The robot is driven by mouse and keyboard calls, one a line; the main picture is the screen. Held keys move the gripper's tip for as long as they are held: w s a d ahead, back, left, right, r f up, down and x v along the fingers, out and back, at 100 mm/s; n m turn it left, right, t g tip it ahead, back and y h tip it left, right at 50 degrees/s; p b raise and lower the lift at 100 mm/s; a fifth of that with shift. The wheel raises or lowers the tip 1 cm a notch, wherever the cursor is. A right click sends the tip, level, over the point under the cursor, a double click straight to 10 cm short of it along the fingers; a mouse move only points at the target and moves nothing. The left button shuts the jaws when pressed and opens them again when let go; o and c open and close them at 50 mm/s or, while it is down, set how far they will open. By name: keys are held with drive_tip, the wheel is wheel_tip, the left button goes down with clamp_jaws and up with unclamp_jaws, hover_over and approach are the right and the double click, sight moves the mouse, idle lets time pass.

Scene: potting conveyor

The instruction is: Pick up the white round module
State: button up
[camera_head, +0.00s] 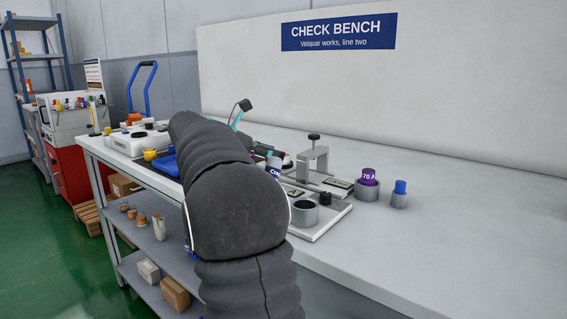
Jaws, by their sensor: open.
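I cannot make out a white round module in this view; part of the bench is hidden behind my dark sleeved arm. My arm fills the middle of the picture, and my gripper does not show. A light grey fixture plate (322,232) lies on the bench just right of my arm.
A purple-capped piece (368,177) and a blue-capped piece (400,187) stand in grey holders right of the fixture. A white device (130,145) and a yellow cup (150,154) stand at the bench's far left. The bench (470,240) is clear at right.

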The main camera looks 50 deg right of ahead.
drive_tip(key=x, duration=0.3)
drive_tip(key=shift+f, duration=0.1)
clamp_jaws()
